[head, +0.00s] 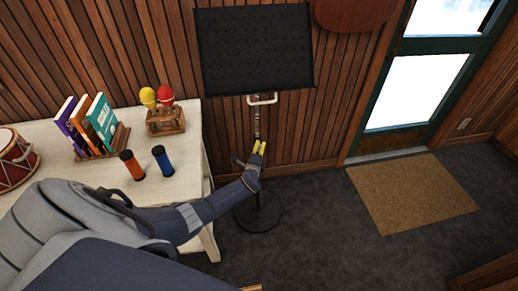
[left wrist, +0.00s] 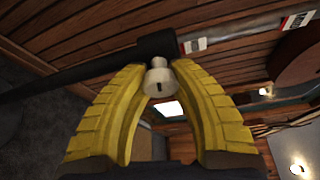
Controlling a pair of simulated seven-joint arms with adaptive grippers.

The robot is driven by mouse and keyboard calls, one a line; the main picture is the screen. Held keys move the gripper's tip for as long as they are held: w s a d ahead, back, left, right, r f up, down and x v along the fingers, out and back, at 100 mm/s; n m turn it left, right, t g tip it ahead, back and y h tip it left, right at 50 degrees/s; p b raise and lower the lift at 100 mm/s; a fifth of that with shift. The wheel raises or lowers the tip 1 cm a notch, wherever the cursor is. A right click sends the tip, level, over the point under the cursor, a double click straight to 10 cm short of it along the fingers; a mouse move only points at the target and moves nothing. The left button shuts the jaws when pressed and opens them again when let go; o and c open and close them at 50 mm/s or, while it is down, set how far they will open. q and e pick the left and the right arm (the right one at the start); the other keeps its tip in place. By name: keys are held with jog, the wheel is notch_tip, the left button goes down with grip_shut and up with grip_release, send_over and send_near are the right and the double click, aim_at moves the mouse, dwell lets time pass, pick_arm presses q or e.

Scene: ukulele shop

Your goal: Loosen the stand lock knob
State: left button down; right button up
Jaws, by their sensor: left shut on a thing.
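A black music stand has a wide perforated desk (head: 253,50), a thin pole (head: 257,125) and a round base (head: 260,217) on the floor. My left gripper (head: 259,148) is at the stand's pole, below the desk. In the left wrist view, the pale lock knob (left wrist: 159,77) sticks out from the thick black collar (left wrist: 157,46) of the pole. The two yellow fingers of my left gripper (left wrist: 158,82) are shut on this knob, one on each side. In the head view the knob is hidden by the gripper. My right gripper is not in view.
A white table (head: 193,185) at the left holds books (head: 92,122), red and yellow maracas in a wooden holder (head: 166,122), orange (head: 132,165) and blue (head: 162,160) shakers and a drum (head: 14,160). A doormat (head: 411,195) lies at the right. Dark floor is clear between stand and mat.

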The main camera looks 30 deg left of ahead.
pick_arm(q)
jog(key=shift+d+f+n+t+y, duration=0.15)
jog(key=shift+n+t, duration=0.25)
jog(key=shift+n, duration=0.5)
jog(key=shift+n+t+y, duration=0.15)
jog(key=shift+n+t, duration=0.25)
jog(key=shift+n, duration=0.8)
jog(key=c, duration=0.9)
grip_release()
jog(key=shift+c, duration=0.2)
jog(key=shift+s, duration=0.15)
jog(key=v, duration=1.1)
jog(key=shift+s, duration=0.3)
jog(key=shift+d, duration=0.1)
